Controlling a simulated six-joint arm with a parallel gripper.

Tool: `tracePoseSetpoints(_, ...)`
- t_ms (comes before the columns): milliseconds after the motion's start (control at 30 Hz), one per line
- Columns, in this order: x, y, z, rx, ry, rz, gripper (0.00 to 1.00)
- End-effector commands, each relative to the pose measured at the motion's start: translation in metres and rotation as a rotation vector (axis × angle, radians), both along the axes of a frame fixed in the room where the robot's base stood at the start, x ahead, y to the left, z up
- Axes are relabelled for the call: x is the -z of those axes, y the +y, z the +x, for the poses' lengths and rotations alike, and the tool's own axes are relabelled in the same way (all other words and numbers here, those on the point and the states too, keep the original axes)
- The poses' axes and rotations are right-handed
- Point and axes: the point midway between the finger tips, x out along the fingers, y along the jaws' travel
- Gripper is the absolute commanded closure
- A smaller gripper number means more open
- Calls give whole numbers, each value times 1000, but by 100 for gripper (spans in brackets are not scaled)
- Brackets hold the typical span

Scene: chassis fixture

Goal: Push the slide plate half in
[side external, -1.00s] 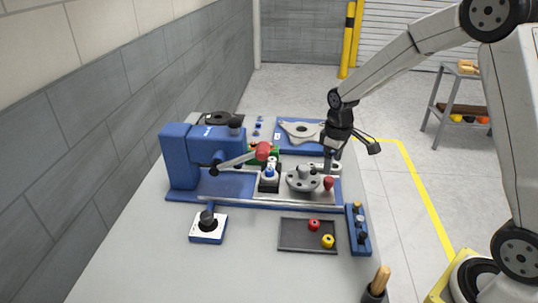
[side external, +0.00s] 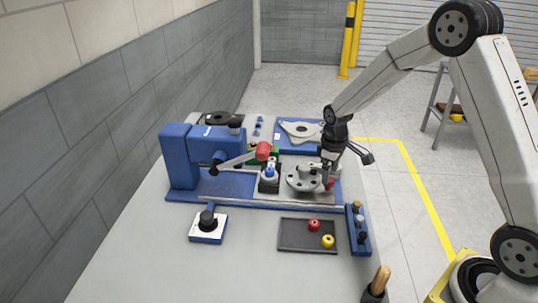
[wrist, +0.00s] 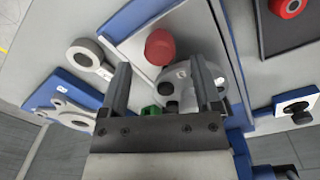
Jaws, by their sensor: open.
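The slide plate (side external: 322,198) is a light grey plate on the right part of the blue fixture (side external: 232,188). A red knob (side external: 331,184) stands near its right end, partly hidden by my gripper. A round grey part (side external: 302,181) with dark holes or studs sits beside the knob. My gripper (side external: 326,177) is low over the plate, close to the knob. In the wrist view, my gripper (wrist: 160,62) is open, and the red knob (wrist: 160,46) shows between and just beyond the fingertips. I cannot tell whether a finger touches it.
A red-headed lever (side external: 262,151) stands left of the plate. A blue tray with a grey part (side external: 301,131) lies behind. A dark tray (side external: 290,235) with a red and a yellow knob lies in front. A blue block with several buttons (side external: 357,230) borders the front right.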

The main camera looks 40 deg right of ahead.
Motion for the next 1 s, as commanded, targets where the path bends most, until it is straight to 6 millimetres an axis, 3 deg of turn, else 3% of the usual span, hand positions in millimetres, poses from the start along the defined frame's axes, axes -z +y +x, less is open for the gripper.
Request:
tracePoseSetpoints(300,27,-1,0,0,0,0,19)
tracePoseSetpoints(667,30,-1,0,0,-1,0,19)
tracePoseSetpoints(900,30,-1,0,0,-1,-1,95)
tracePoseSetpoints(933,30,-1,0,0,-1,-1,100)
tracePoseSetpoints(1000,30,-1,0,0,-1,-1,100)
